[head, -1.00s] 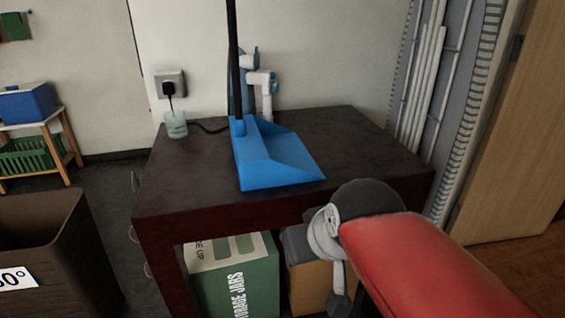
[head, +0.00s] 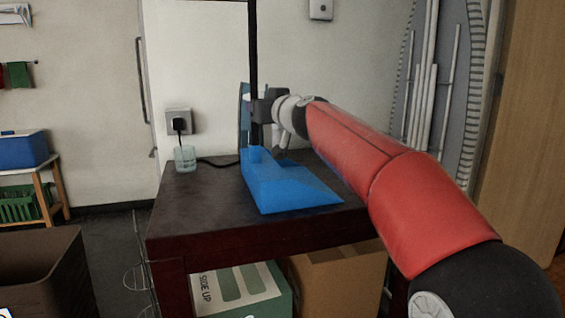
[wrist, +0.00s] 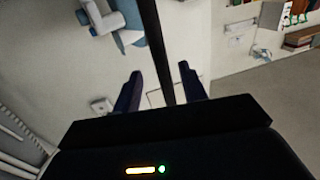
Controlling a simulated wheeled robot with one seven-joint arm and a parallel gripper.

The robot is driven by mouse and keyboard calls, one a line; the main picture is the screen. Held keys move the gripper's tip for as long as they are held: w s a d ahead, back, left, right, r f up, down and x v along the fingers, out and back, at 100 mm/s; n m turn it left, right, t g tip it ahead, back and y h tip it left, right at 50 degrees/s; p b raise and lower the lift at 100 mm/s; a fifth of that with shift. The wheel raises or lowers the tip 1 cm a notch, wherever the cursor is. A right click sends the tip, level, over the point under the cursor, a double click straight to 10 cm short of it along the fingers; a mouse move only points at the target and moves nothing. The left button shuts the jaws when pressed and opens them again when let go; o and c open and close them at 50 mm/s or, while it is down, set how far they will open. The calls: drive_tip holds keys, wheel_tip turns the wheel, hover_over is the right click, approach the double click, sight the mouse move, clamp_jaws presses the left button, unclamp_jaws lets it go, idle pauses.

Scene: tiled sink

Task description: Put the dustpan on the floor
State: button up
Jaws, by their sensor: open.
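The blue dustpan (head: 290,188) stands on the dark table, its scoop facing the front right. Its long black handle (head: 253,50) rises upright out of the top of the head view. My gripper (head: 262,110) is at the lower part of the handle, above the pan. In the wrist view, the open fingers (wrist: 160,67) stand on either side of the handle (wrist: 152,30), which passes between them. I cannot tell whether either finger touches it. My arm partly covers the table's right side.
A glass (head: 185,158) stands at the table's back left, near a wall socket (head: 179,121) with a plugged cable. A blue and white object (head: 245,105) is behind the handle. Boxes (head: 245,290) are under the table. A brown bin (head: 40,265) and open floor (head: 110,250) lie left.

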drive_tip(key=p+x, duration=0.2)
drive_tip(key=x, duration=0.1)
drive_tip(key=p+x, duration=0.1)
drive_tip(key=x, duration=0.1)
drive_tip(key=shift+r, duration=0.25)
drive_tip(key=shift+c, duration=0.3)
clamp_jaws()
drive_tip(key=shift+r, duration=0.1)
idle(0.7)
